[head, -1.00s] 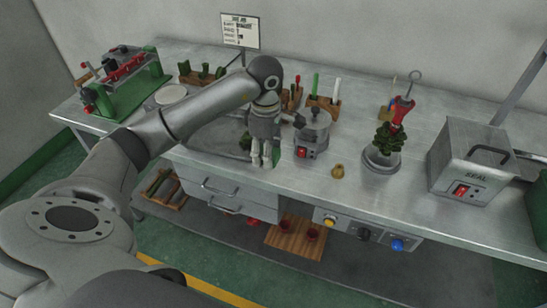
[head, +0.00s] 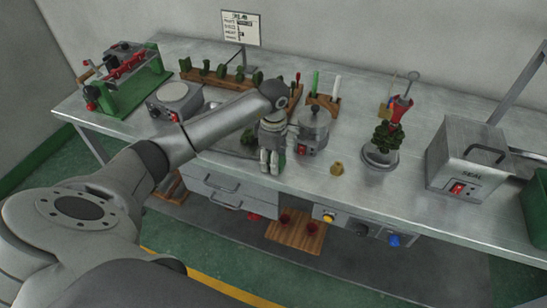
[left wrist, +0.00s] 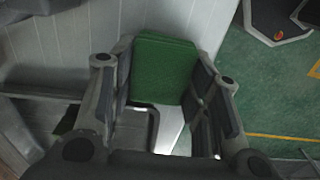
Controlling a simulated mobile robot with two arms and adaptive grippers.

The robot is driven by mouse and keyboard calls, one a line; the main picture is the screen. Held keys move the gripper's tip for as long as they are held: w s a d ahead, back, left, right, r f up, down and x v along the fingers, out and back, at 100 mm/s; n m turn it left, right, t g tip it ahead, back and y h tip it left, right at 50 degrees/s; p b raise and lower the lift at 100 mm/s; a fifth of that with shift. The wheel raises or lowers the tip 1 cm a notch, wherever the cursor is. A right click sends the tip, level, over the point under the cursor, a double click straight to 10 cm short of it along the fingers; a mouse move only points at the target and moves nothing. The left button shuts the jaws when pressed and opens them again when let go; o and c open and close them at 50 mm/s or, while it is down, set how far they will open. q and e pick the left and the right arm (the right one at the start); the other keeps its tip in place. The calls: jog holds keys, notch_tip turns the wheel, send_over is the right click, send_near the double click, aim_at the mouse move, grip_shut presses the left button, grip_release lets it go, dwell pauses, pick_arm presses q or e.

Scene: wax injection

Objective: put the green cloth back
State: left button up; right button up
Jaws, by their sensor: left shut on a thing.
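The green cloth (left wrist: 165,68) is a flat green square seen between the fingers of my left gripper (left wrist: 165,110) in the left wrist view. My left gripper is shut on it. In the head view my left gripper (head: 270,168) points down at the front edge of the steel bench (head: 330,190), just left of a small grey pot machine (head: 313,130). The cloth cannot be made out there, as the gripper hides it. My right gripper is not in view.
Behind the gripper, a wooden rack (head: 217,78) holds several green pieces. A small brass piece (head: 337,168), a green tree on a base (head: 381,158) and a SEAL box (head: 467,158) stand right.

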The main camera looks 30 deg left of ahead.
pick_arm(q)
jog(key=o, duration=1)
jog(key=shift+f, duration=0.1)
jog(key=shift+c, duration=0.2)
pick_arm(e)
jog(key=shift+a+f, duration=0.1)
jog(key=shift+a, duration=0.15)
pick_arm(q)
jog(key=shift+r+p, duration=0.25)
jog(key=shift+p, duration=0.05)
notch_tip(320, 180, up, 12)
jog(key=b, duration=0.3)
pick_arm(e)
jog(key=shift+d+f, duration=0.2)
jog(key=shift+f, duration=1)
pick_arm(q)
jog(key=shift+f, duration=0.1)
